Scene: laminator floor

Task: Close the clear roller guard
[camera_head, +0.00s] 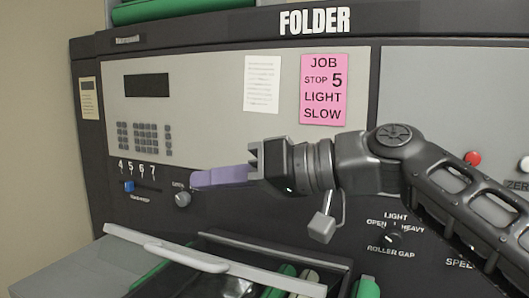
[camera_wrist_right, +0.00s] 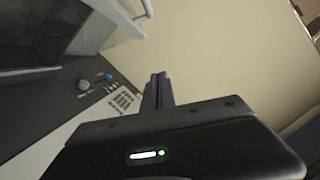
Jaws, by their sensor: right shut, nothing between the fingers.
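The clear roller guard shows at the bottom of the head view as a pale edge bar with a raised handle (camera_head: 180,253), slanting down to the right over the roller opening. The see-through panel itself is hard to make out. Part of a pale handle (camera_wrist_right: 140,12) also shows at the top of the right wrist view. My right gripper (camera_head: 197,179) has purple fingers pressed together, empty, pointing left in front of the machine's panel. It is above the guard and apart from it. Its fingers also show in the right wrist view (camera_wrist_right: 158,80). My left gripper is out of view.
Green rollers (camera_head: 365,288) lie in the opening at the bottom. A lever with a grey block (camera_head: 322,226) hangs below my right wrist. The panel carries a keypad (camera_head: 144,137), a blue slider (camera_head: 128,186), a grey knob (camera_head: 182,199) and a pink job sign (camera_head: 323,90).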

